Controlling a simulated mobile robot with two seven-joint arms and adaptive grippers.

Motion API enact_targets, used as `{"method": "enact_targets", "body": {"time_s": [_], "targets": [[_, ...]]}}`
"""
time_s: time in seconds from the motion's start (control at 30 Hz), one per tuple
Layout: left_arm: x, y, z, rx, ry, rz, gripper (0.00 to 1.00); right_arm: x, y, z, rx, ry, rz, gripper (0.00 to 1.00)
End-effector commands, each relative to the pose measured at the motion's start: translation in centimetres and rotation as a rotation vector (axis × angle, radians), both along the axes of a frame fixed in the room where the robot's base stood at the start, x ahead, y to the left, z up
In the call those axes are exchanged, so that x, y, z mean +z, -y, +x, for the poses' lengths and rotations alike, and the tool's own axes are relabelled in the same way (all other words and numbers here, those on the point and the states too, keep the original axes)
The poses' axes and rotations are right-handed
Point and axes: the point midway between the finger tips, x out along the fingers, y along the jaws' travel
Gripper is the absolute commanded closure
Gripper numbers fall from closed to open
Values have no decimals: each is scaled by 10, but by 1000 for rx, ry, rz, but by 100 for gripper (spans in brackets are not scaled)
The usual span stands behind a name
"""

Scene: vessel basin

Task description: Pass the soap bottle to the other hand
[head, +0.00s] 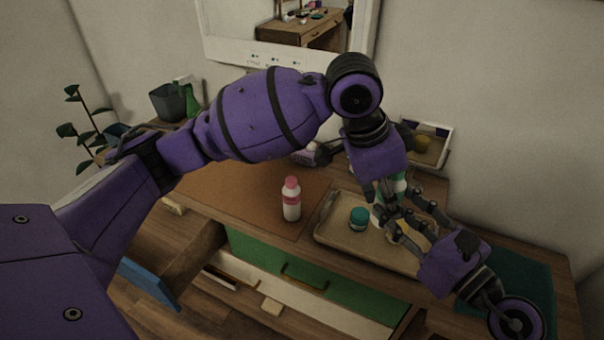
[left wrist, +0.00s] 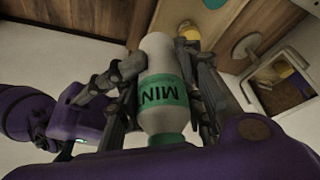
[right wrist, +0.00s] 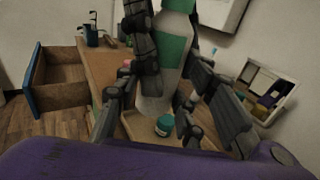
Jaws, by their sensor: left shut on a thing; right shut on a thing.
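The soap bottle (left wrist: 158,62), white with a green label reading "MIN", is held between both of my grippers above the tray. In the head view the bottle (head: 400,186) is mostly hidden by the fingers. My left gripper (head: 385,192) comes down from above and is shut on it. My right gripper (head: 408,216) reaches up from the lower right and is also shut on it. In the right wrist view the bottle (right wrist: 174,50) stands roughly upright between the fingers, its upper end cut off by the frame.
Below is a beige tray (head: 330,232) with a teal jar (head: 358,218). A pink-capped bottle (head: 291,200) stands on the brown mat (head: 225,190) left of the tray. A mirror (head: 290,25) hangs behind. Drawers (head: 275,262) stand open in front.

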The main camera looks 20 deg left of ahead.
Motion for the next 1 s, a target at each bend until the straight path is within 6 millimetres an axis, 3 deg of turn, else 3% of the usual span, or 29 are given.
{"method": "enact_targets", "body": {"time_s": [0.07,0.1,0.27,0.67,1.0], "targets": [[3,1,3,2,11,-6,97,2,-5,-4,16,0,2,94],[3,2,3,2,12,-5,62,3,-6,-5,17,2,4,96],[3,1,3,2,10,-5,43,3,-5,-4,15,2,4,96],[8,-1,2,2,10,-4,43,2,-4,-3,11,1,3,96],[55,-18,-7,2,12,-4,43,2,-3,-3,10,2,2,96]]}}
